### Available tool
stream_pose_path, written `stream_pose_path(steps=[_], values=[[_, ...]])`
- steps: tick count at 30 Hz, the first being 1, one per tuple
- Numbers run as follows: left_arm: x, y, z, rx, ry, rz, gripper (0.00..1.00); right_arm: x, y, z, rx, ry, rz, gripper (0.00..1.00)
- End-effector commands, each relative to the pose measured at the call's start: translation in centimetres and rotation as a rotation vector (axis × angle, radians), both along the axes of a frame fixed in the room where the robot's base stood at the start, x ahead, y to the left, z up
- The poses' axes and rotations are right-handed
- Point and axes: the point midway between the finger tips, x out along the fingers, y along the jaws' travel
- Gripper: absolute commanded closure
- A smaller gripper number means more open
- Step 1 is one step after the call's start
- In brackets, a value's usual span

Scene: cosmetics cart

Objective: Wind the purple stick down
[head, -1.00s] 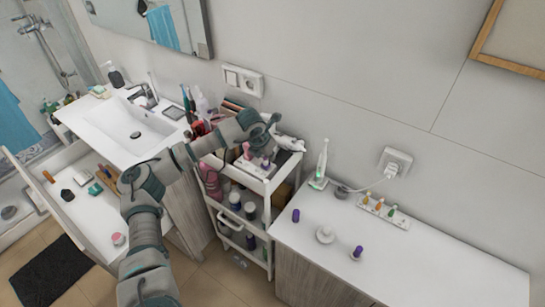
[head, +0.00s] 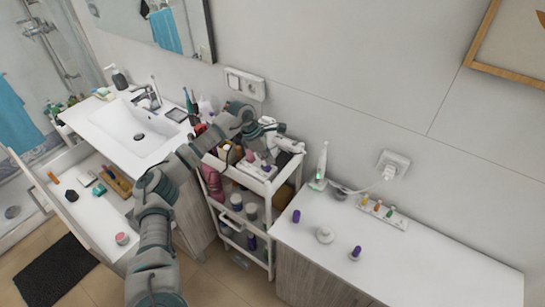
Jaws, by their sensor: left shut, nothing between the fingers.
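My left gripper (head: 256,134) is shut and empty, just above the top tray of the white cart (head: 272,188). Right below its fingertips, a small pale holder (head: 256,171) on that tray carries small sticks. One is a dark purple stick (head: 267,167), upright and apart from the fingers as far as I can tell. A pinkish stick (head: 250,155) stands beside it. Two more purple pieces stand on the white counter at the right: a short one (head: 296,216) and one on a pale base (head: 356,252). How far any stick is wound out is too small to tell. My right gripper is not in view.
A white appliance (head: 287,143) lies at the back of the cart top. Bottles fill the lower shelves. A white toothbrush (head: 320,165), a round white piece (head: 325,235) and a rack of coloured heads (head: 382,212) stand on the counter. The counter's right part is clear.

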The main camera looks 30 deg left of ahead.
Motion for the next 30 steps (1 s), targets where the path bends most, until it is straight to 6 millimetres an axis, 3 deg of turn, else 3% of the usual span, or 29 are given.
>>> stream_pose_path(steps=[1,12,18,30], values=[[-0.29,0.62,-0.67,0.013,0.021,-0.032,1.0,0.03,0.03,0.22,0.0,0.0,0.0,0.6],[-0.1,0.7,-0.78,0.012,0.022,-0.38,1.0,0.08,0.0,0.86,0.0,-0.001,0.001,0.6],[-0.17,0.87,-0.89,0.013,0.021,-0.37,0.57,0.07,-0.18,0.78,-0.002,-0.001,0.002,0.6],[-0.14,0.35,-0.45,0.012,0.014,-0.371,0.57,0.1,-0.62,0.8,-0.007,-0.002,0.003,0.6]])
